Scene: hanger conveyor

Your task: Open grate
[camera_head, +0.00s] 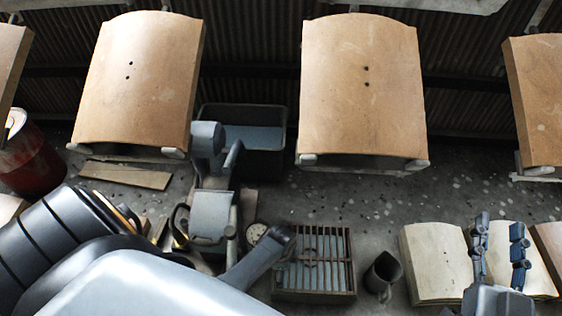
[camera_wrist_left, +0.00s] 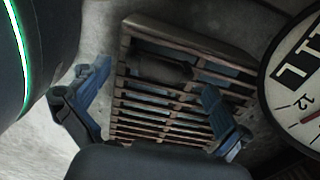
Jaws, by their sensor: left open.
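The grate (camera_head: 345,270) is a dark, square, slatted frame lying on the grey surface at lower middle in the head view. It fills the middle of the left wrist view (camera_wrist_left: 150,118), where a dark rounded part (camera_wrist_left: 158,68) crosses its upper slats. My left gripper (camera_wrist_left: 158,80) is open, with one finger on each side of the grate in that view. I cannot tell whether it touches the slats. In the head view my left arm partly hides the grate's left side. My right gripper (camera_head: 500,222) is open and empty above a pale panel at lower right.
A dark jug (camera_head: 382,274) stands right of the grate. Large tan hanging panels (camera_head: 362,90) and a dark bin (camera_head: 275,160) are behind. A red drum (camera_head: 30,160) stands far left.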

